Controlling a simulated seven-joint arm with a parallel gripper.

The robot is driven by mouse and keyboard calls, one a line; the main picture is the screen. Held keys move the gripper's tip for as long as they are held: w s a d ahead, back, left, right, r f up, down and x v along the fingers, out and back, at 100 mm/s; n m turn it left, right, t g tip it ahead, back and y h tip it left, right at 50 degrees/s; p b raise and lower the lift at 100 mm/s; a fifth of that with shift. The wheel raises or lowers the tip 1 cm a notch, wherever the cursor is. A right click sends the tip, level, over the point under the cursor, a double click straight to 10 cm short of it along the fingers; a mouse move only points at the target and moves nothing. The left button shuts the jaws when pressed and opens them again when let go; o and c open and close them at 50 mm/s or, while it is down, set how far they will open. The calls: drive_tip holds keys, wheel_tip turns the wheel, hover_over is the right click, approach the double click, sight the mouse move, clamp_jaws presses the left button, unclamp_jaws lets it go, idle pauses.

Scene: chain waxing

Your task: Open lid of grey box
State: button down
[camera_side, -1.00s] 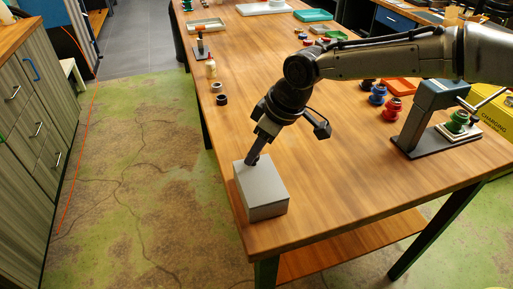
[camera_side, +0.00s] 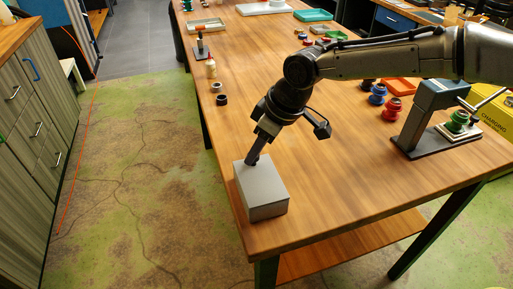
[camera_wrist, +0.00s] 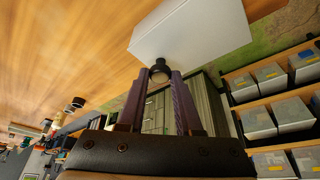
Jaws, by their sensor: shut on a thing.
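The grey box (camera_side: 263,190) stands at the near left corner of the wooden table. Its lid looks closed in the side view. In the wrist view the box (camera_wrist: 195,28) shows as a pale block with a round black knob (camera_wrist: 160,68) on its edge. My gripper (camera_wrist: 160,78) has its two fingers on either side of this knob and is shut on it. In the side view my gripper (camera_side: 252,160) reaches down to the far edge of the box, where the fingertips and the knob are mostly hidden.
A bench tool (camera_side: 430,115) with a green spool (camera_side: 458,119) stands at the right edge of the table (camera_side: 330,190). Red and blue spools (camera_side: 377,94) stand behind it. Dark rings (camera_side: 221,100) and a small bottle (camera_side: 211,69) are along the left edge. The table right of the box is clear.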

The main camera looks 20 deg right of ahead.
idle(0.4)
drive_tip(key=w, duration=0.9)
drive_tip(key=shift+w+r, duration=0.15)
drive_tip(key=shift+w, duration=0.15)
drive_tip(key=c, duration=0.6)
unclamp_jaws()
drive_tip(key=v, duration=1.3)
drive_tip(key=shift+s+d+r, duration=0.15)
drive_tip(key=shift+r, duration=0.15)
